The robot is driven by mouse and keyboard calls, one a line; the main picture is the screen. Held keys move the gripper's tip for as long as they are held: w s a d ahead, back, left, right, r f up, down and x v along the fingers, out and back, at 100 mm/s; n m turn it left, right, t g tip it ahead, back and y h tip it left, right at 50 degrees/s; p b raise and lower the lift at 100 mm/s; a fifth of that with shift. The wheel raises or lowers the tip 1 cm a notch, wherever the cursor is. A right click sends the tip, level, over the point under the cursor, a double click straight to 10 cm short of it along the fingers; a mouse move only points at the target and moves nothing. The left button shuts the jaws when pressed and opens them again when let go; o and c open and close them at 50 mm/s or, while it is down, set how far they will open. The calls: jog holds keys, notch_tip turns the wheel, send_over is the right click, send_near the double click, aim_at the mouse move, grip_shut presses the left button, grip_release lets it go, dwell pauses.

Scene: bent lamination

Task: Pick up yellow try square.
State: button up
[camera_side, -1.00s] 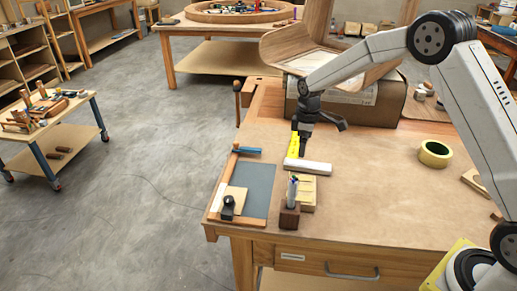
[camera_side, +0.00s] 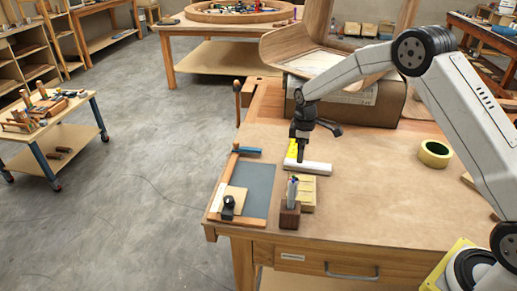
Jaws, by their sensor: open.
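The yellow try square (camera_side: 292,148) is on the workbench, its yellow part partly hidden behind my gripper. Its pale bar (camera_side: 316,167) lies across the bench top, just behind the small wooden blocks. My gripper (camera_side: 300,158) points down right at the square, with its tips low beside the yellow part and close to the pale bar. The jaws are open. The view is too small to tell whether a finger touches the square.
A pen holder (camera_side: 290,212) and wooden blocks (camera_side: 308,192) stand in front of the square. A grey mat (camera_side: 258,185) with a hand plane (camera_side: 228,205) lies left. A tape roll (camera_side: 434,152) lies right. A box (camera_side: 372,107) with bent wood stands behind. The bench's middle right is clear.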

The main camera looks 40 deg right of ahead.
aim_at(290, 163)
jog(key=shift+d+f, duration=0.15)
jog(key=shift+f, duration=2.4)
jog(key=shift+f, duration=0.2)
grip_shut()
jog(key=shift+r, duration=0.15)
